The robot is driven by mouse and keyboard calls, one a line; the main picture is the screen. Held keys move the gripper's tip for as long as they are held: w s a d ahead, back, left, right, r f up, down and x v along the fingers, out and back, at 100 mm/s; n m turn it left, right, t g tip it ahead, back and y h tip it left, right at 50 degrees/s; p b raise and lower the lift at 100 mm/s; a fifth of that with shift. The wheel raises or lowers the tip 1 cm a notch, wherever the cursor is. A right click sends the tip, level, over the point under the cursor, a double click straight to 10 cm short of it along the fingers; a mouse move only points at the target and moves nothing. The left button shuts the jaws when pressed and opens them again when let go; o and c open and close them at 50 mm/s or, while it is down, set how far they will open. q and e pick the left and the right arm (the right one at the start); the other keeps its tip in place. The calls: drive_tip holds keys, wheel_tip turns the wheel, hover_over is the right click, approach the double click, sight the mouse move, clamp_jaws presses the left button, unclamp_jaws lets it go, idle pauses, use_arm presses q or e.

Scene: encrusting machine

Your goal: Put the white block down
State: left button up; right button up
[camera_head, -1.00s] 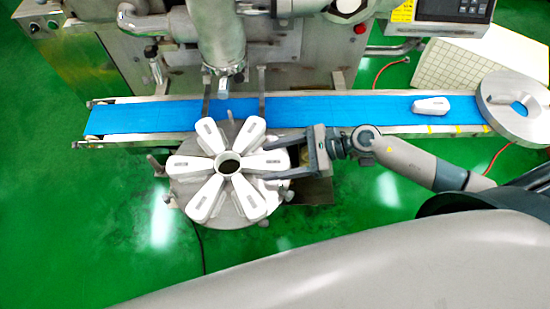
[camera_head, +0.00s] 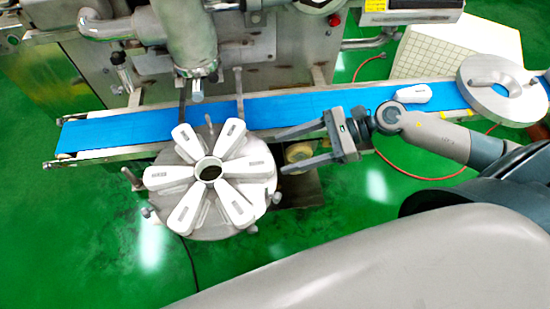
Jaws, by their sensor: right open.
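Several white blocks lie like spokes on a round metal holder (camera_head: 214,224) around its ring hub (camera_head: 207,170). The white block (camera_head: 250,168) on the right side of the holder is nearest my right gripper (camera_head: 284,152). My right gripper is open and empty, with its two fingers pointing left, just right of that block and apart from it. Another white block (camera_head: 413,93) lies on the blue conveyor belt at the right. My left gripper is not in view.
The blue conveyor belt (camera_head: 300,103) runs behind the holder. A metal nozzle (camera_head: 193,60) hangs above the belt. A metal ring-shaped disc (camera_head: 500,105) stands at the belt's right end.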

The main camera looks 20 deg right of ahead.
drive_tip(key=shift+b+v, duration=0.55)
drive_tip(key=shift+v, duration=1.05)
